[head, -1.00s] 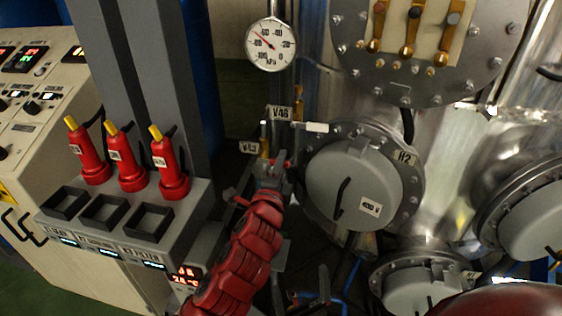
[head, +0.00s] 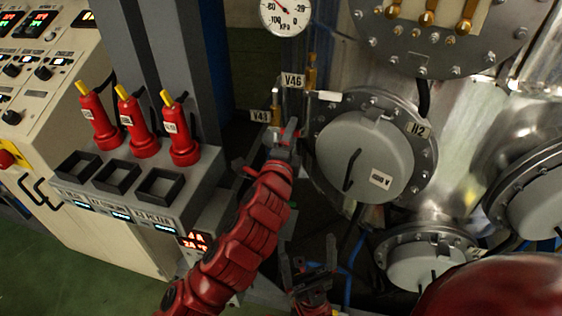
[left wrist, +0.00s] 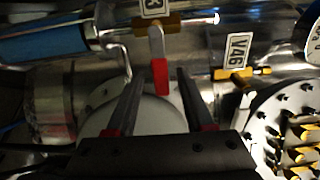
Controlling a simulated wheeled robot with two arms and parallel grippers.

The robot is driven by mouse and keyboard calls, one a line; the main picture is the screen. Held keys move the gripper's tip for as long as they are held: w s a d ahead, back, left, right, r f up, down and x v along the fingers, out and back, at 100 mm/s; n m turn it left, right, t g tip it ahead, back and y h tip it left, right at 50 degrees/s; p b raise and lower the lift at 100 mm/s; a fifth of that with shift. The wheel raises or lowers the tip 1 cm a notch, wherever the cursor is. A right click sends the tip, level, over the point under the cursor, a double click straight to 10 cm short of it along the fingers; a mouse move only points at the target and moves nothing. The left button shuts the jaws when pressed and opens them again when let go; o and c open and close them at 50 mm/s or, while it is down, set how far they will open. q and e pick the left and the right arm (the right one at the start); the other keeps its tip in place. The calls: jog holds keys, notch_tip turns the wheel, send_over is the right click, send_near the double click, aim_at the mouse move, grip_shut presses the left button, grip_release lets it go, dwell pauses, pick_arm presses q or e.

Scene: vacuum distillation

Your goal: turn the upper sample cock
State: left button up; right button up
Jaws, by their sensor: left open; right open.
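Two brass cocks with tags show left of the round hatch. One (head: 276,116) is beside a tag whose last digit is unclear; the other (head: 311,76) is beside tag V46 (head: 292,80). I cannot tell from the tags which is the upper sample cock. In the left wrist view, a cock (left wrist: 157,45) with a tag ending in 3 has a lever with a red end (left wrist: 160,77), between my open fingers. The V46 cock (left wrist: 243,73) is to its right. My left gripper (head: 284,136) is open just below the first cock. My right gripper (head: 309,268) is open and empty, lower down.
The grey round hatch H2 (head: 375,150) with its bolted flange is close to the right of my left gripper. A pressure gauge (head: 286,12) is above. A smaller hatch (head: 425,264) is below.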

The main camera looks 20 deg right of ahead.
pick_arm(q)
jog(key=p+v, duration=1)
jog(key=v, duration=0.6)
jog(key=shift+s+a+p, duration=0.2)
jog(key=shift+s+p, duration=0.05)
jog(key=shift+p, duration=0.15)
